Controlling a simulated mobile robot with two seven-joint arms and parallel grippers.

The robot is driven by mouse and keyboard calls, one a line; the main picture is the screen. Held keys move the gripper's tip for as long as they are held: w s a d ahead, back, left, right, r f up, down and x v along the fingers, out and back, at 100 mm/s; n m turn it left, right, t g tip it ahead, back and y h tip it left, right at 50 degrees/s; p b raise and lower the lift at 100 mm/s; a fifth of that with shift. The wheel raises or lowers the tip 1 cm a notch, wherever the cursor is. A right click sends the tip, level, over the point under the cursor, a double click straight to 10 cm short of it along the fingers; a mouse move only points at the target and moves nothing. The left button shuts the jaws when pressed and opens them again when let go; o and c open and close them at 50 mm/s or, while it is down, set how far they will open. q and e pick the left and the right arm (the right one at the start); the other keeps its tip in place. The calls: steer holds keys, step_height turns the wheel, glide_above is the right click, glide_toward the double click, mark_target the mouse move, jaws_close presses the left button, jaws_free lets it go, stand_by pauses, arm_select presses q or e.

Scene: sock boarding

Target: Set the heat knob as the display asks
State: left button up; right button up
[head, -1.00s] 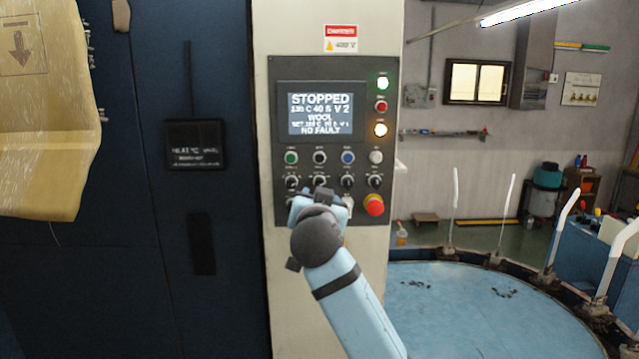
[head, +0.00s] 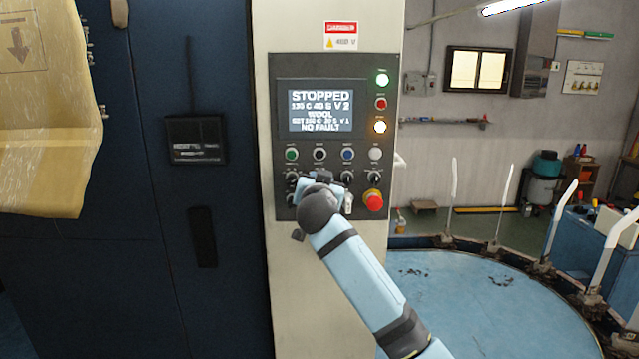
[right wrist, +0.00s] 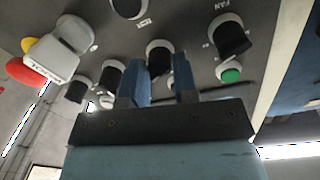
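The display (head: 320,112) in the head view reads STOPPED, 135 C 40 S V 2, WOOL, a smaller SET line whose temperature is hard to read, and NO FAULT. My right gripper (head: 323,178) is at the knob rows below it and hides some knobs. In the right wrist view its two fingers (right wrist: 160,80) are apart, on either side of a black knob (right wrist: 158,58). I cannot tell whether they touch it. No heat label is legible there. Another black knob (right wrist: 232,40), marked FAN, is to the right. My left gripper is not in view.
A row of buttons, including a green one (head: 291,154), lies above the knobs. A blue round table (head: 480,300) stands at the right.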

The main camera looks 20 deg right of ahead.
steer(key=c, duration=0.4)
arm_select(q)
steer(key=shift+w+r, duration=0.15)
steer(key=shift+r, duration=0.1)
arm_select(e)
steer(key=shift+n, duration=0.4)
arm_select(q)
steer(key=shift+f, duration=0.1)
arm_select(e)
steer(key=shift+f+n+t+y, duration=0.1)
steer(key=shift+n+t+y, duration=0.15)
steer(key=shift+n, duration=5.7)
steer(key=shift+n+t+y, duration=0.15)
steer(key=shift+n+y, duration=0.1)
steer(key=shift+n, duration=5.7)
